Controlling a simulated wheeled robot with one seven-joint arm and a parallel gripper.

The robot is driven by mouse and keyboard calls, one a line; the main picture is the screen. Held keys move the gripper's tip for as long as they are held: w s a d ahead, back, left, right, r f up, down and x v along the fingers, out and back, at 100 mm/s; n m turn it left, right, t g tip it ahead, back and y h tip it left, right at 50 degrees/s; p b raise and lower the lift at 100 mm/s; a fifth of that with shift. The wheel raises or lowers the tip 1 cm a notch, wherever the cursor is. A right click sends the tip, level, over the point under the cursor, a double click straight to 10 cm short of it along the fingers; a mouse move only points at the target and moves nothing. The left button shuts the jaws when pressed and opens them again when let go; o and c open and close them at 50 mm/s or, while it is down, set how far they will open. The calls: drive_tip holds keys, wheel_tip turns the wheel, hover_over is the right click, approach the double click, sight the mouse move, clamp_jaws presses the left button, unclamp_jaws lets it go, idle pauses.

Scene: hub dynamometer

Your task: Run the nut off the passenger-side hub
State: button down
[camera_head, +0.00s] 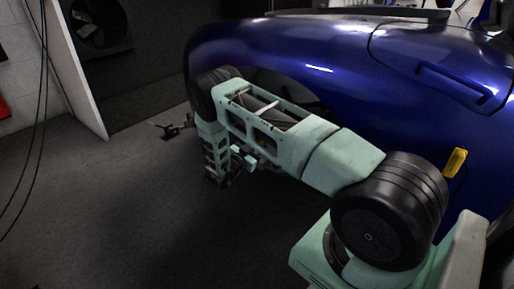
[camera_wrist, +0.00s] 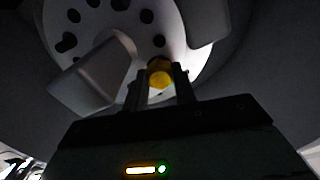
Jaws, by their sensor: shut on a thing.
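The hub (camera_wrist: 172,18) is a pale round disc with dark holes, filling the upper middle of the wrist view. A yellow nut (camera_wrist: 159,71) sits at the hub's lower part. My gripper (camera_wrist: 161,84) reaches up to it from below, with one dark finger on each side, shut on the nut. Whether the nut is still seated on its stud cannot be told. In the head view my arm stretches along the side of a dark blue car (camera_head: 310,55); the hub and my fingertips are hidden or too small to make out there.
Grey blocky parts (camera_wrist: 92,76) stand out in front of the hub, close to my fingers. In the head view a yellow piece (camera_head: 455,162) is on the car's side. A pale panel (camera_head: 75,75) and hanging cables are at left. The floor (camera_head: 90,215) at front left is clear.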

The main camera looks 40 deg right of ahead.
drive_tip(key=s+a+n+p, duration=0.1)
drive_tip(key=a+n, duration=0.5)
drive_tip(key=n, duration=0.9)
drive_tip(key=shift+p, duration=0.75)
idle(0.3)
drive_tip(key=shift+n, duration=0.3)
